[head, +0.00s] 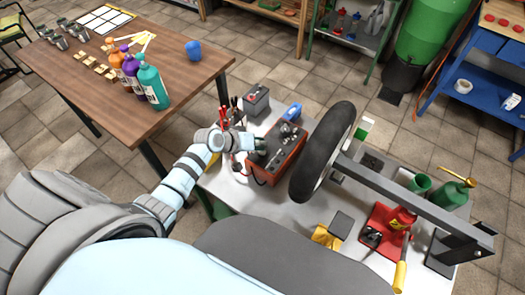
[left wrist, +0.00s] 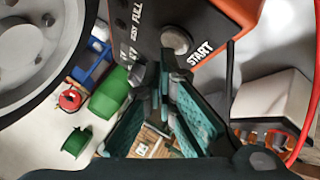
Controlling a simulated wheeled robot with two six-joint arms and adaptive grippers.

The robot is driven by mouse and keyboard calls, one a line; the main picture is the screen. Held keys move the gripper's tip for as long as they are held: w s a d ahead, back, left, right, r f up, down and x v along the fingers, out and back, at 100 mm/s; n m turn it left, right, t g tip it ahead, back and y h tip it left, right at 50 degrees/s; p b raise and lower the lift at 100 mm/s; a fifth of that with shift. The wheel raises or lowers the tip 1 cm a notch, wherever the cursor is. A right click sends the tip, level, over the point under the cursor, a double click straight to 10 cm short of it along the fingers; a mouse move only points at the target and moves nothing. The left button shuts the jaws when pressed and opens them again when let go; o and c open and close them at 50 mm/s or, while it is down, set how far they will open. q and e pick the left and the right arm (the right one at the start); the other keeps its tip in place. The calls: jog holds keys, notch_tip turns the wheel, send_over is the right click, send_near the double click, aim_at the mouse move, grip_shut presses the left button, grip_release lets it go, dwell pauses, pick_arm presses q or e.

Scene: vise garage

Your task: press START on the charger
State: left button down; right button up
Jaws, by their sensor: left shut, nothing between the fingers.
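The charger (head: 284,150) is an orange and dark box on the grey-white workbench in the head view. Its dark panel (left wrist: 205,18) fills the top of the left wrist view, with a round grey START button (left wrist: 177,40) beside the printed word START. My left gripper (head: 260,145) is at the charger's left side in the head view. In the left wrist view its teal fingers (left wrist: 163,75) are shut and empty, with the tips just below the button in the picture. I cannot tell whether they touch the panel. My right gripper is not in view.
A wheel (head: 322,152) on a metal arm stands close right of the charger. A grey battery (head: 257,99) and a blue item (head: 292,111) sit behind it. Red and black clamps (head: 223,115) are at the left.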

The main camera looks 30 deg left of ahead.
pick_arm(q)
jog(key=shift+f+b, duration=0.3)
jog(key=shift+f, duration=0.1)
dwell(0.5)
jog(key=shift+r+p, duration=0.9)
jog(key=shift+p, duration=0.05)
notch_tip(320, 180, up, 3)
jog(key=p, duration=0.3)
jog(key=shift+f, duration=0.1)
jog(key=shift+r+p, duration=0.45)
jog(key=shift+r, duration=0.7)
jog(key=shift+f, duration=0.1)
